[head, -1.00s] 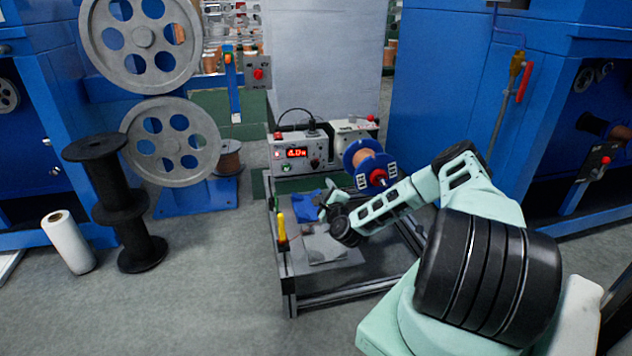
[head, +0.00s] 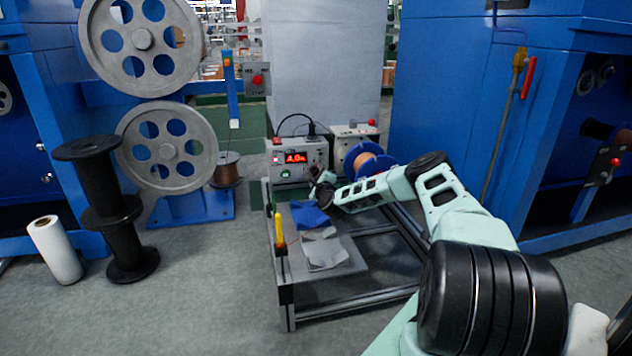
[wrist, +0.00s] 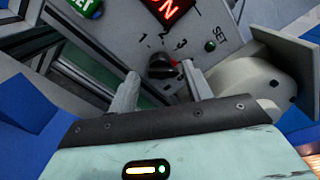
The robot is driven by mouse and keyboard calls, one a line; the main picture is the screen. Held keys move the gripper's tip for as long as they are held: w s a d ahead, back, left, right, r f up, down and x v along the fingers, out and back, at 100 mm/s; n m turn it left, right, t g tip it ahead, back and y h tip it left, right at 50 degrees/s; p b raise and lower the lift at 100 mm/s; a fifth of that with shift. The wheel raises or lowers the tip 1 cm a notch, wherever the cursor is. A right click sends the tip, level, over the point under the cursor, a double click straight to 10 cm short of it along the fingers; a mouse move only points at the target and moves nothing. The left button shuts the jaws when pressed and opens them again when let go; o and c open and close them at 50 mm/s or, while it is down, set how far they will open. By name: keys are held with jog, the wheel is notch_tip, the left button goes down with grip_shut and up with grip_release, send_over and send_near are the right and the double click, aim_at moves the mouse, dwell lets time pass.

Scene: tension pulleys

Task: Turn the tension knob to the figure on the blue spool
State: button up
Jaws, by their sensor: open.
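The black tension knob (wrist: 162,66) is on the grey panel of the control box (head: 314,152), with small printed figures around it in the wrist view. A red mark shows at the knob's right side, but I cannot tell which figure it points to. My gripper (wrist: 165,76) is open, with one finger on each side of the knob, and I cannot tell whether they touch it. In the head view my gripper (head: 322,188) is at the box front, hiding the knob. The blue spool (head: 349,156) stands right of the box, partly behind my arm. No figure on it is readable.
A lit red display (wrist: 168,8) and a green button (wrist: 86,6) are on the panel.

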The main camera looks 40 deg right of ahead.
jog(key=shift+w+d, duration=0.35)
jog(key=shift+w, duration=0.25)
